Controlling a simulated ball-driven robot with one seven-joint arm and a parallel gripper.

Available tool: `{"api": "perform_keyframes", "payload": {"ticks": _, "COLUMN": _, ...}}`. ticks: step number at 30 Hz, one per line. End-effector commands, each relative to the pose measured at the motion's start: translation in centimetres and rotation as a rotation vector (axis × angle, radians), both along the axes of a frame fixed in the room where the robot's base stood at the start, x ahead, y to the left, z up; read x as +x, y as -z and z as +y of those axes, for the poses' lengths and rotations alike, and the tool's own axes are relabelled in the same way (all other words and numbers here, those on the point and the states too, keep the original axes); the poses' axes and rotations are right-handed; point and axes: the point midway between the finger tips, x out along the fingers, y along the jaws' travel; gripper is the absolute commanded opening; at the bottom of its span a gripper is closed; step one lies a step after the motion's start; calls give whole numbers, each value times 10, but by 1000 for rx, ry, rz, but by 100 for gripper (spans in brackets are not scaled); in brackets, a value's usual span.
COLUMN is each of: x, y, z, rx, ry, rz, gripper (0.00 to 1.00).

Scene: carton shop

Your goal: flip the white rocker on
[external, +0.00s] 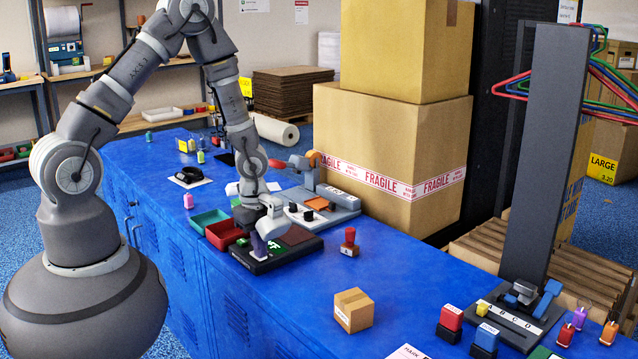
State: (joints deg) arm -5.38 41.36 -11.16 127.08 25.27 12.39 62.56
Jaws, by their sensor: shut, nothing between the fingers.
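My gripper (268,226) is at the end of my grey arm, pointing down over a black board (285,262) on the blue bench. The fingers are shut and small in this view. The board carries a dark purple upright piece on a white plate (260,254), a green marked patch (275,245) and a brown pad (296,235). I cannot make out a white rocker for certain; my gripper covers part of the board. I cannot tell whether the fingers touch anything on it.
Green (208,219) and red (224,234) trays sit left of the board. A grey device (318,205) stands behind it. A red stamp (349,242) and small carton (353,310) are to the right. Large cartons (390,150) rise behind. The bench's middle front (300,310) is clear.

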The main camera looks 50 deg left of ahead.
Motion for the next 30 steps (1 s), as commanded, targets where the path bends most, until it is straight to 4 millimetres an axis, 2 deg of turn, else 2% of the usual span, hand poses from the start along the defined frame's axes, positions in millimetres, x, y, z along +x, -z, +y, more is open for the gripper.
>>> {"api": "perform_keyframes", "payload": {"ticks": 1, "x": -9, "y": 9, "z": 8, "rx": 9, "ry": -10, "rz": 27, "gripper": 0}}
{"api": "perform_keyframes", "payload": {"ticks": 5, "x": -8, "y": -1, "z": 11, "rx": 11, "ry": -14, "rz": 25, "gripper": 0}}
{"api": "perform_keyframes", "payload": {"ticks": 8, "x": -7, "y": -20, "z": 9, "rx": 9, "ry": -11, "rz": 17, "gripper": 0}}
{"api": "perform_keyframes", "payload": {"ticks": 12, "x": -6, "y": -56, "z": 2, "rx": 4, "ry": 0, "rz": -2, "gripper": 0}}
{"api": "perform_keyframes", "payload": {"ticks": 21, "x": -5, "y": -120, "z": 1, "rx": 2, "ry": 2, "rz": -6, "gripper": 0}}
{"api": "perform_keyframes", "payload": {"ticks": 25, "x": -6, "y": -135, "z": 1, "rx": 2, "ry": 1, "rz": -6, "gripper": 0}}
{"api": "perform_keyframes", "payload": {"ticks": 30, "x": -6, "y": -142, "z": 0, "rx": 2, "ry": 4, "rz": -5, "gripper": 0}}
